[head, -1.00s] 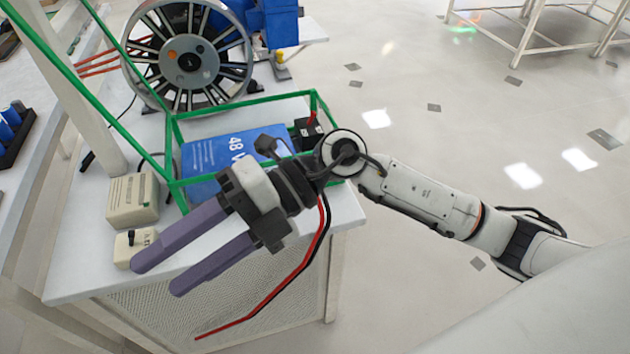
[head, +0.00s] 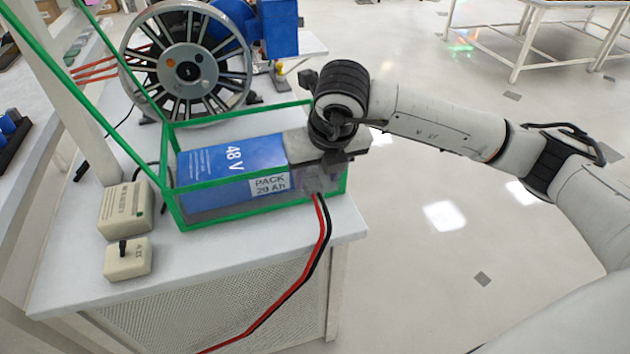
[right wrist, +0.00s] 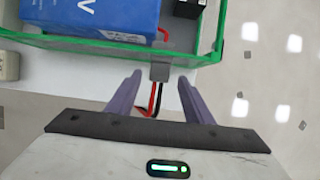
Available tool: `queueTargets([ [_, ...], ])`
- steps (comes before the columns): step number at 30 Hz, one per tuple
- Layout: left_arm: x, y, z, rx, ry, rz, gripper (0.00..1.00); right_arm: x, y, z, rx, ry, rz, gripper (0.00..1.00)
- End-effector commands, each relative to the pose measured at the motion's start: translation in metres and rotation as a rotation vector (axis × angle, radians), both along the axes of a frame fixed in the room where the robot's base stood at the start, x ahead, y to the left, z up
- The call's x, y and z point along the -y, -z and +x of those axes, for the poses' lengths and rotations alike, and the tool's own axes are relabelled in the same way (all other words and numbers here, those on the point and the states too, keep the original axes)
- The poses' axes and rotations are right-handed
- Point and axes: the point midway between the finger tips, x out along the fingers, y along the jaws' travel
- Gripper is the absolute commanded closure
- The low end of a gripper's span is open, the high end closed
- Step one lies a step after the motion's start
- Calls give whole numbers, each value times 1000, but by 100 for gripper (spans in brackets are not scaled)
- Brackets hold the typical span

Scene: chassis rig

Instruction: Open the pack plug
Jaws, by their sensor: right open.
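The blue 48 V pack (head: 230,165) lies inside a green-edged frame on the white bench. A red and black cable pair (head: 322,235) runs from the frame's front right and hangs over the bench edge. The small grey plug (right wrist: 160,71) shows in the right wrist view at the frame's green edge, with the cables leaving it. My right gripper (head: 318,182) points down over that corner and hides most of the plug in the head view. Its purple fingers (right wrist: 159,80) are open, one on each side of the cables just at the plug. Contact cannot be told. My left gripper is not in view.
A beige box (head: 125,210) and a smaller box with a black toggle (head: 127,259) stand left of the frame. A large spoked wheel (head: 188,70) stands behind it. The black block (right wrist: 187,8) sits beside the pack.

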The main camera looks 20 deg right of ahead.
Motion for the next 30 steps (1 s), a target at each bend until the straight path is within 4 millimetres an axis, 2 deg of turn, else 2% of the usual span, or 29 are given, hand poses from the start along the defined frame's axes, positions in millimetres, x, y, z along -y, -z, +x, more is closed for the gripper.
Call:
queueTargets([
  [3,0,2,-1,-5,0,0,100,1,18,6,-3,1,0,53],
  [7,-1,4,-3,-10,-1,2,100,2,29,11,-2,0,-1,53],
  [17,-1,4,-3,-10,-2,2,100,1,34,13,0,-2,0,53],
  [18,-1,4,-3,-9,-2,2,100,1,34,13,0,-2,0,55],
  [26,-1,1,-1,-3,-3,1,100,1,34,13,0,-1,1,99],
  [30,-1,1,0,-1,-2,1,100,1,34,13,0,-1,1,100],
])
